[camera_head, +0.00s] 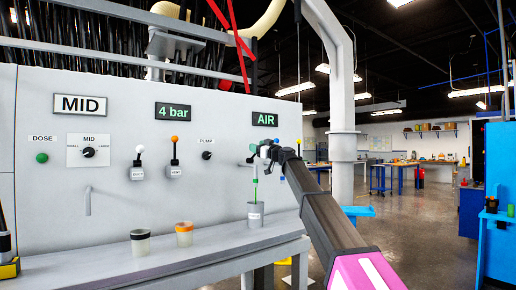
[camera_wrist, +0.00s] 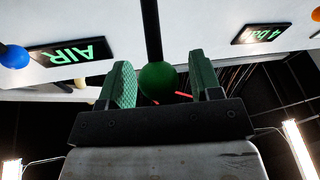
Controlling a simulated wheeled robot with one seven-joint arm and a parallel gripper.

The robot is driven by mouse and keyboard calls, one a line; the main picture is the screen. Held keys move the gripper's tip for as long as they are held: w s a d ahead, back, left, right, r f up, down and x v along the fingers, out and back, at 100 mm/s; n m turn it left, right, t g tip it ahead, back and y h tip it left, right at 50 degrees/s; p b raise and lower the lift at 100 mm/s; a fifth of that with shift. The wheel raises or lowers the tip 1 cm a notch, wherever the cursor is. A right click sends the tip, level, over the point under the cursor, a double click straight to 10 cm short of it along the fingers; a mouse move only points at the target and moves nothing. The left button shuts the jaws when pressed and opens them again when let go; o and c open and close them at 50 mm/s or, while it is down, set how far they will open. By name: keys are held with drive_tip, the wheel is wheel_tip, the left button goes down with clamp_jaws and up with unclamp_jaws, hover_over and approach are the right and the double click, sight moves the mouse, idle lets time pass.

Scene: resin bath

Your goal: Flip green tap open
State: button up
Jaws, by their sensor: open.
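The green tap's round green knob (camera_wrist: 158,82) sits at the end of a dark lever in the wrist view. My gripper (camera_wrist: 161,68) is open, with one green finger on each side of the knob. Gaps show between the knob and both fingers, so it is not gripped. In the head view my gripper (camera_head: 259,153) is at the panel below the AIR sign (camera_head: 265,119), and a bit of green (camera_head: 252,147) shows beside it. My gripper and arm hide most of the tap there.
A blue knob (camera_wrist: 14,56) is at the left of the wrist view. A grey cup (camera_head: 255,213) stands on the ledge below my gripper. White (camera_head: 139,150) and orange (camera_head: 174,140) knobbed levers are further left.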

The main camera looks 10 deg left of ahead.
drive_tip(key=v, duration=1)
drive_tip(key=shift+s+d, duration=0.2)
drive_tip(key=shift+d, duration=0.05)
drive_tip(key=s+d+f+m+g+h, duration=0.1)
drive_tip(key=s+d+f+m+h, duration=0.35)
drive_tip(key=f, duration=1.05)
drive_tip(key=w+d+f+g+h, duration=0.15)
drive_tip(key=d+f, duration=0.55)
drive_tip(key=f, duration=0.9)
drive_tip(key=s+d+f+m+g+h, duration=0.1)
drive_tip(key=s+d+f+m+h, duration=0.4)
drive_tip(key=f, duration=1)
drive_tip(key=s+d+f+m+g+h, duration=0.2)
drive_tip(key=s+d+f+g+h, duration=0.1)
drive_tip(key=s+d+f, duration=0.8)
drive_tip(key=s+d+f+m+g+h, duration=0.3)
drive_tip(key=s+d+f, duration=0.8)
drive_tip(key=f, duration=0.5)
drive_tip(key=shift+s+d+f+g+h, duration=0.2)
drive_tip(key=shift+s+d+g+h, duration=0.15)
drive_tip(key=shift+d+h, duration=0.4)
